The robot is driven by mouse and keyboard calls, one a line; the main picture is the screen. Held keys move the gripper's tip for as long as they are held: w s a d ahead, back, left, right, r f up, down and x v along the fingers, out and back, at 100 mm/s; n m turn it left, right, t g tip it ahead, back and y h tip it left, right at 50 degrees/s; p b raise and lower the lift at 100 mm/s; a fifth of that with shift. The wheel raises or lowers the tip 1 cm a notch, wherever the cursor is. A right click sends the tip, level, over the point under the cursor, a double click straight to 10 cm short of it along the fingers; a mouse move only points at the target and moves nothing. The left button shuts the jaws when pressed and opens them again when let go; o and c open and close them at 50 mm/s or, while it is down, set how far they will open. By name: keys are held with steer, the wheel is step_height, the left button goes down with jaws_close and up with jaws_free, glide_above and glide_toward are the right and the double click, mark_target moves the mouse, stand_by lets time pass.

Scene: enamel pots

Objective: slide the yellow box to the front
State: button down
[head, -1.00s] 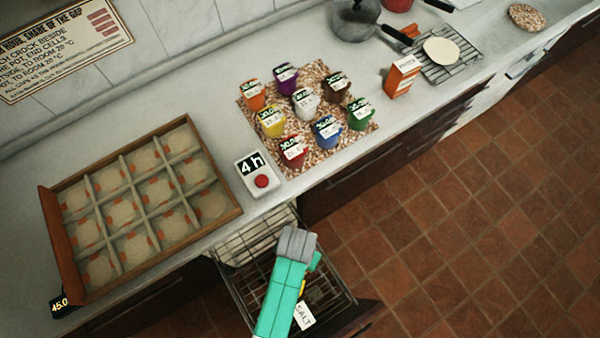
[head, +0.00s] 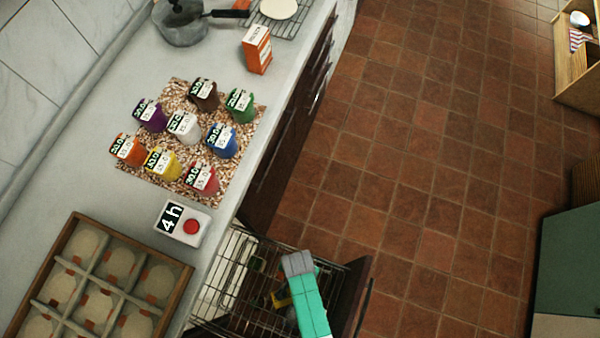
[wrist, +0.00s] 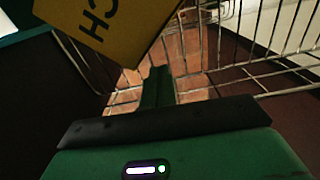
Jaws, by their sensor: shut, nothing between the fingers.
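The yellow box (wrist: 110,22) with dark letters fills the upper left of the wrist view, cut off by the frame edge. In the head view my arm hides the fingers.
Wire walls (wrist: 265,35) of the drawer surround my gripper. On the counter above are a timer (head: 183,223), a wooden crate (head: 180,290) and several coloured cups on a speckled mat (head: 225,178). The tiled floor (head: 420,150) is clear.

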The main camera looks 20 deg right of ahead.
mark_target(288, 300)
steer(key=shift+s+a+r, duration=0.1)
steer(key=shift+s+a, duration=0.9)
steer(key=shift+s, duration=0.3)
steer(key=shift+s+a+r+p, duration=0.15)
steer(key=shift+s+a+p, duration=0.55)
steer(key=shift+s+p, duration=0.1)
steer(key=shift+w+d, duration=0.1)
